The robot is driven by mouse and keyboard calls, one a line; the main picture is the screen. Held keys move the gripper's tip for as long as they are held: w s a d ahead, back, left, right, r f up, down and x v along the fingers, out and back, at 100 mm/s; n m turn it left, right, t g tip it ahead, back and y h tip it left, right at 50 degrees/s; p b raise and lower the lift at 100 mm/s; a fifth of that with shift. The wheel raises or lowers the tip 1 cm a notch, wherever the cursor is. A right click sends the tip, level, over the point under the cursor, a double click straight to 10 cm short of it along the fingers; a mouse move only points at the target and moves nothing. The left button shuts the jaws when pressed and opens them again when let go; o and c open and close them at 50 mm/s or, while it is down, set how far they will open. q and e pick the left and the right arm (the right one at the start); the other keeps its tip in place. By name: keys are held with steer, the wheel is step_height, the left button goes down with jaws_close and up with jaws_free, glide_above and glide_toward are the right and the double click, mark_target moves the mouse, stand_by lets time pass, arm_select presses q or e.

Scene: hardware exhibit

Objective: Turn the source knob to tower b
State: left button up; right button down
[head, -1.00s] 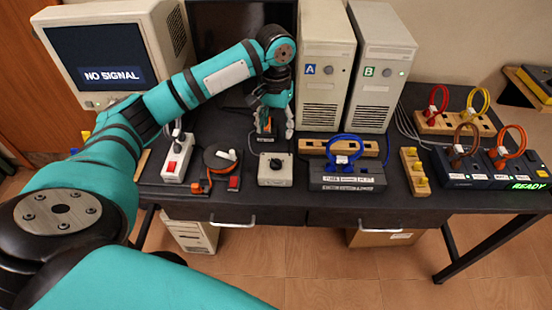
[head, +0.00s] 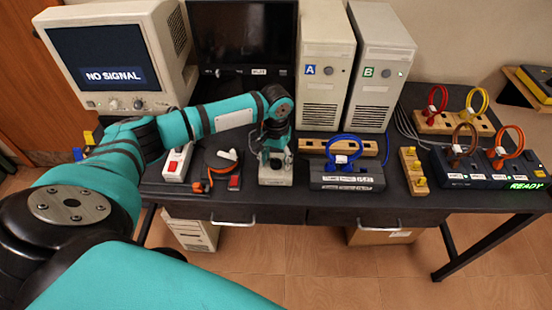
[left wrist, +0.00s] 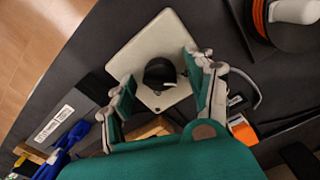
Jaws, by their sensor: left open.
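The source knob is a black round knob (left wrist: 160,73) with a white mark, on a pale switch box (left wrist: 148,45) in the left wrist view. In the head view the box (head: 276,180) stands near the table's front, and the gripper hides its knob. My left gripper (left wrist: 162,90) is open, with one finger on each side of the knob and apart from it; it also shows over the box in the head view (head: 275,160). Tower A (head: 324,75) and tower B (head: 378,80) stand behind. My right gripper is not in view.
A monitor (head: 108,55) reads "NO SIGNAL". Left of the box are a power strip (head: 177,163) and an orange cable reel (head: 217,163). Right of it are a dock with a blue cable (head: 345,175) and a wooden block with yellow plugs (head: 413,172).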

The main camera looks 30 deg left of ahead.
arm_select(q)
steer(key=shift+c, duration=0.2)
steer(key=c, duration=1.1)
steer(key=shift+r+m+p, duration=0.2)
steer(key=shift+m+p, duration=1)
steer(key=shift+p, duration=0.3)
steer(key=m+p, duration=0.2)
steer(key=m, duration=0.1)
steer(key=shift+m, duration=0.3)
steer(key=m+p, duration=0.1)
steer(key=m, duration=0.1)
steer(key=shift+f+m+p, duration=0.1)
steer(key=shift+m+p, duration=0.25)
steer(key=shift+m, duration=0.05)
steer(key=m, duration=0.2)
steer(key=shift+m+p, duration=0.3)
steer(key=shift+p, duration=0.1)
steer(key=m, duration=0.3)
steer(key=shift+m, duration=0.3)
steer(key=shift+m+p, duration=0.35)
steer(key=shift+m, duration=1.05)
